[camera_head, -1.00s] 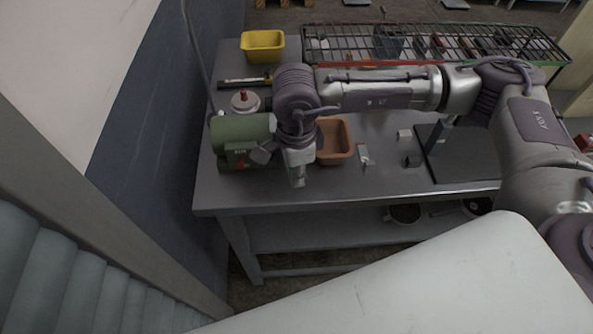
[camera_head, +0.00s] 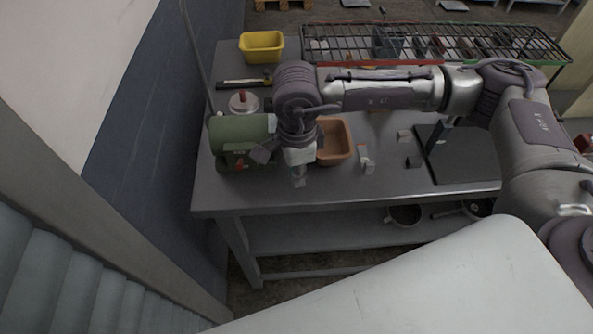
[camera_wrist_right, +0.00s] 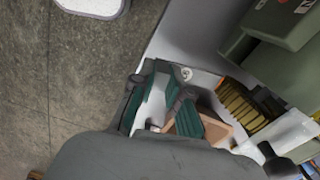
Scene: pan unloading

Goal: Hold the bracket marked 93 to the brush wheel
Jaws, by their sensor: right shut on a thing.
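My right gripper (camera_head: 298,180) hangs over the front left of the table, just right of the green bench grinder (camera_head: 236,132). In the right wrist view its fingers (camera_wrist_right: 168,108) with green pads are shut on a pale grey metal piece, the bracket (camera_wrist_right: 155,107). The brush wheel (camera_wrist_right: 238,103), with brass-coloured bristles, shows to the right of the fingers, below the grinder body (camera_wrist_right: 272,40). The bracket looks apart from the bristles. In the head view the wheel cannot be made out clearly. My left gripper is out of view.
A terracotta bin (camera_head: 342,154) stands right behind my right gripper. Small metal pieces (camera_head: 368,166) lie to its right. A yellow bin (camera_head: 262,42) and a wire rack (camera_head: 440,45) are at the back. The table's front edge is near the gripper.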

